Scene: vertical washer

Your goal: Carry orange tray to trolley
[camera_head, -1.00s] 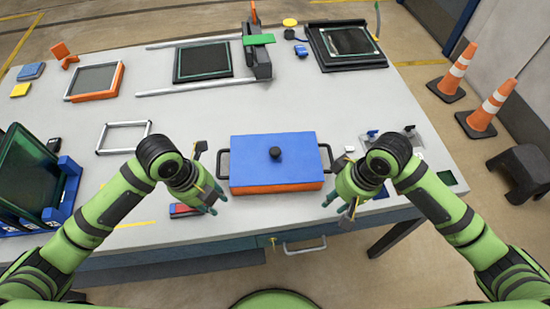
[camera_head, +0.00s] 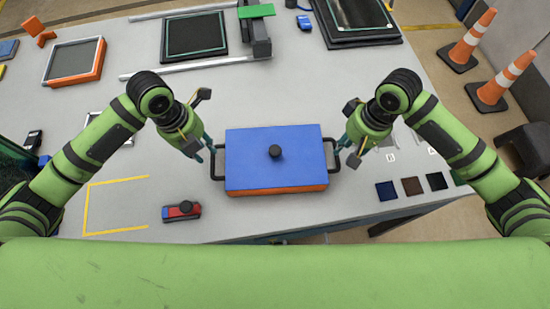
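The orange tray (camera_head: 309,191) sits on the grey table under a blue lid (camera_head: 250,165) with a black knob. It has a black handle at each end. My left gripper (camera_head: 206,153) is beside the left handle (camera_head: 216,164), its teal fingertips spread apart and empty. My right gripper (camera_head: 345,155) is beside the right handle (camera_head: 331,153), also with fingertips apart. I cannot tell whether either gripper touches its handle. No trolley is seen.
A red-and-blue block (camera_head: 181,211) lies front left, near yellow tape marks. Orange-framed tray (camera_head: 75,62), black panel (camera_head: 195,36) and dark screen (camera_head: 357,15) stand at the back. Coloured squares (camera_head: 411,186) lie front right. Traffic cones (camera_head: 468,40) stand on the floor at right.

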